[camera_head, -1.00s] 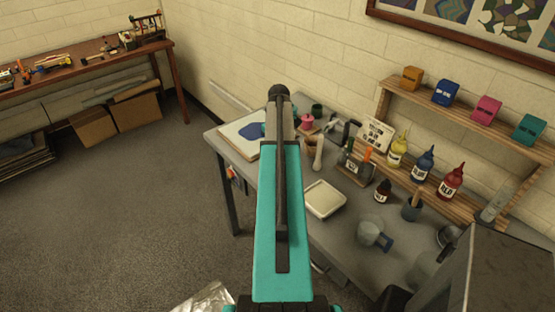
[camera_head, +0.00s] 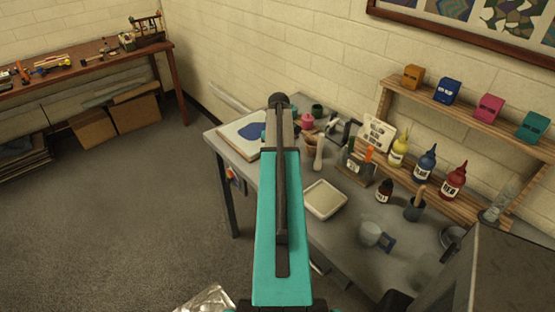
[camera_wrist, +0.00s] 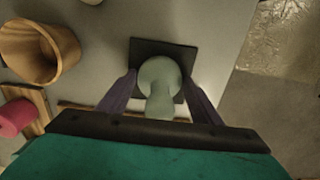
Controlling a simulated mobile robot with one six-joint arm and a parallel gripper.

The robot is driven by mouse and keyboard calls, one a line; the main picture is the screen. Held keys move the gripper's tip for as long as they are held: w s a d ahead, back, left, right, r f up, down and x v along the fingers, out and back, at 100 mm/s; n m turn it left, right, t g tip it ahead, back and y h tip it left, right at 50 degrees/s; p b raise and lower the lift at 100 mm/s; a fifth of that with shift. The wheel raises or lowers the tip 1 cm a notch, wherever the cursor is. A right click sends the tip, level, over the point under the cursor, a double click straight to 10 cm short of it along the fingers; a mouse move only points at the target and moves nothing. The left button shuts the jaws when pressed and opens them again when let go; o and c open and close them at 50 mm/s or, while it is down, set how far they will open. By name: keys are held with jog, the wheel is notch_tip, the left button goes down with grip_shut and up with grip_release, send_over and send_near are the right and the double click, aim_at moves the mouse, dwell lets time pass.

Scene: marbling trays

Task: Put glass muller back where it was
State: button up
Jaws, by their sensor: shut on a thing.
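The glass muller (camera_wrist: 158,96) is pale green with a round head and a narrower neck. In the wrist view it sits between the two purple fingers of my gripper (camera_wrist: 160,79), which is shut on it. A dark square pad (camera_wrist: 180,49) lies directly beneath the muller, on the grey table. The muller's head overlaps the middle of the pad; I cannot tell whether it touches. In the head view my arm hides the gripper, the muller and the pad.
The wrist view shows a wooden bowl (camera_wrist: 70,50) left of the pad, a pink item (camera_wrist: 15,117) further left, and the table edge on the right. The head view shows a cream tray (camera_head: 325,200), a white board with a blue patch (camera_head: 229,136) and bottles beside my arm.

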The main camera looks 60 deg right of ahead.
jog(key=o, duration=1.3)
jog(key=shift+r+p, duration=3.35)
jog(key=shift+r, duration=2.75)
jog(key=shift+a+f, duration=0.1)
